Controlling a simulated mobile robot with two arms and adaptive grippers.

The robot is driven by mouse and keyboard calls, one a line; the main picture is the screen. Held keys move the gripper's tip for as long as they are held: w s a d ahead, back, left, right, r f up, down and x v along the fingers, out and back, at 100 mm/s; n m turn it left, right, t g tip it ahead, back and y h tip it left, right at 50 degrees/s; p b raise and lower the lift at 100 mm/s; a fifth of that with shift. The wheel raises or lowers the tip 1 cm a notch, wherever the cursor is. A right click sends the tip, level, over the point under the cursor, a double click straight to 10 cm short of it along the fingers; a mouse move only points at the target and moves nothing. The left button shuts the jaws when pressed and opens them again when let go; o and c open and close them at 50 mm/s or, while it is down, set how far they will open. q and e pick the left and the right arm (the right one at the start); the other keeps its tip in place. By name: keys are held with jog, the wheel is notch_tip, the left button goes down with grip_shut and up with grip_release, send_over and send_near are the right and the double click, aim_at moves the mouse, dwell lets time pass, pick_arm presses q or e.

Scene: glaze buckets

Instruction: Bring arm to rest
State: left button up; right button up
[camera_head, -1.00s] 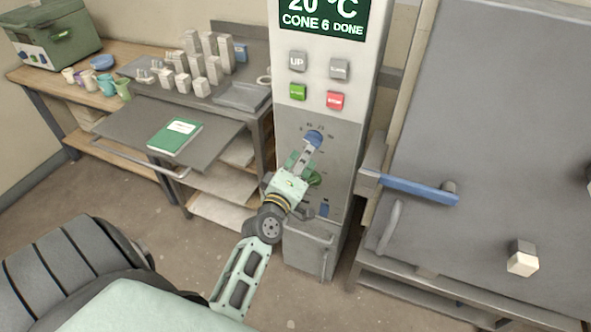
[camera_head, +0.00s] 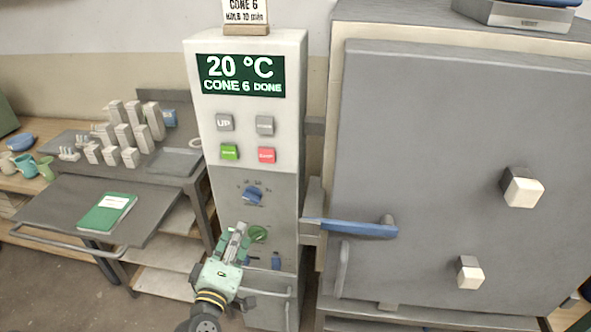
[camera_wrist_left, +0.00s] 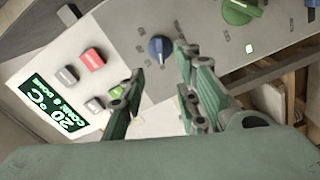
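My left gripper (camera_head: 238,238) is in front of the lower part of the kiln control panel (camera_head: 228,185), beside the green knob (camera_head: 258,234) and below the blue dial (camera_head: 252,195). In the left wrist view its two fingers (camera_wrist_left: 160,75) stand apart with nothing between them. The blue dial (camera_wrist_left: 160,49) shows beyond the gap, and the green knob (camera_wrist_left: 240,10) is at the top right. My right gripper is not in view.
The kiln door (camera_head: 440,150) with its blue handle (camera_head: 350,228) is to the right. A metal cart (camera_head: 75,210) carries a green book (camera_head: 107,213) at left. White test pieces (camera_head: 125,135) stand behind it. The display (camera_head: 241,76) reads 20 °C, CONE 6 DONE.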

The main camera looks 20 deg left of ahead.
pick_arm(q)
jog(key=s+d+f+m+g+h, duration=0.1)
jog(key=d+f+m+g, duration=0.15)
jog(key=f, duration=0.75)
jog(key=s+d+f+m+g+h, duration=0.1)
jog(key=d+f+m+g+h, duration=0.2)
jog(key=f, duration=0.8)
jog(key=s+d+f+m+g, duration=0.25)
jog(key=s+f, duration=0.25)
jog(key=f, duration=0.3)
jog(key=s+d+f+m+g, duration=0.1)
jog(key=s+d+f+m, duration=0.1)
jog(key=s+d+f, duration=0.45)
jog(key=s+a+f+m+g, duration=0.1)
jog(key=s+f+m+g, duration=0.1)
jog(key=s+f, duration=0.4)
jog(key=s+a+f+m+g, duration=0.1)
jog(key=s+f+m+g, duration=0.2)
jog(key=s, duration=0.9)
jog(key=s+a+f+m+g, duration=0.1)
jog(key=s+f+m, duration=0.3)
jog(key=s+f, duration=0.4)
jog(key=shift+s+a+f+g, duration=0.25)
jog(key=shift+s+f+g, duration=0.1)
jog(key=shift+s+g, duration=0.5)
